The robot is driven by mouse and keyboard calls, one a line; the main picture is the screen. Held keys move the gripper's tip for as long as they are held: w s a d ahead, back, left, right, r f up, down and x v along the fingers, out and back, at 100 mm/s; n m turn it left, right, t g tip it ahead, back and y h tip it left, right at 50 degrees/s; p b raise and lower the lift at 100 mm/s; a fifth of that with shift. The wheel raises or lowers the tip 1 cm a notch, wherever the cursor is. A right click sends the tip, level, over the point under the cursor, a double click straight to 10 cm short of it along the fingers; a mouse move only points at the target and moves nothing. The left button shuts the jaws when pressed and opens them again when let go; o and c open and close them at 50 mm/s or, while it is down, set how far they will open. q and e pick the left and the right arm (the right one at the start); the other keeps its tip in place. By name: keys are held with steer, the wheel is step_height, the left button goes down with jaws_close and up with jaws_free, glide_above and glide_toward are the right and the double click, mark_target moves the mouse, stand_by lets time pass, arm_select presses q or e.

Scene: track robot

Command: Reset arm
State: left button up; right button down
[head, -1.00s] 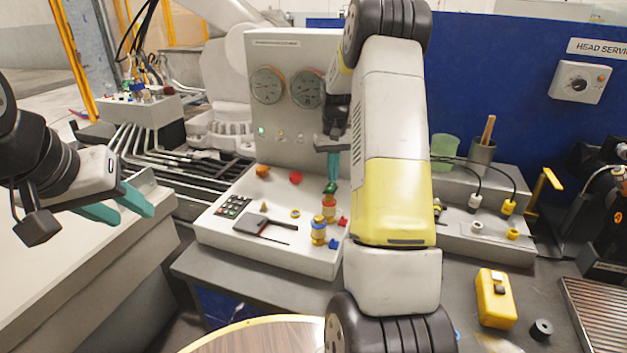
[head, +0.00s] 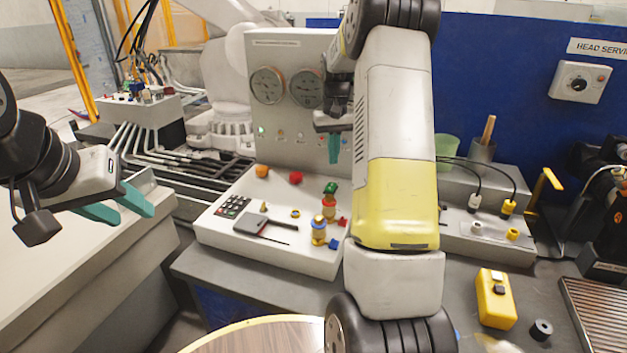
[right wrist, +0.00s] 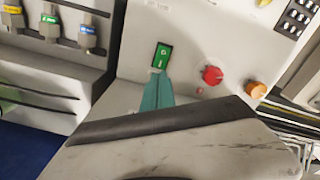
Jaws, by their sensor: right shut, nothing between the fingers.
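My right gripper (head: 334,160) has its teal fingers shut and empty. It hangs above the back of the control box, in front of the gauge panel, apart from the green rocker switch (head: 330,187). In the right wrist view the shut fingertips (right wrist: 160,80) appear just below the green switch (right wrist: 162,56). My right arm crosses the middle of the head view and hides part of the bench. My left gripper (head: 128,208) is at the far left, its two teal fingers apart with nothing between them.
The control box (head: 215,222) carries a red button (head: 296,177), an orange knob (head: 262,171), a keypad (head: 233,206) and small coloured parts. The gauge panel (head: 285,115) stands close behind my right gripper. A yellow device (head: 497,298) lies on the bench at right.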

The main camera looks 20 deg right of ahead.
steer(key=s+a+r+n+t, duration=0.1)
steer(key=s+a+r+t, duration=0.2)
steer(key=s+a+r, duration=0.8)
steer(key=s+a+r+t+y, duration=0.1)
steer(key=s+a, duration=0.1)
steer(key=s, duration=0.7)
steer(key=s+a+n+t+y, duration=0.1)
steer(key=s+a+t, duration=0.1)
steer(key=s, duration=0.8)
steer(key=shift+s+a+r, duration=0.15)
steer(key=shift+a+r, duration=0.2)
steer(key=shift+a, duration=0.25)
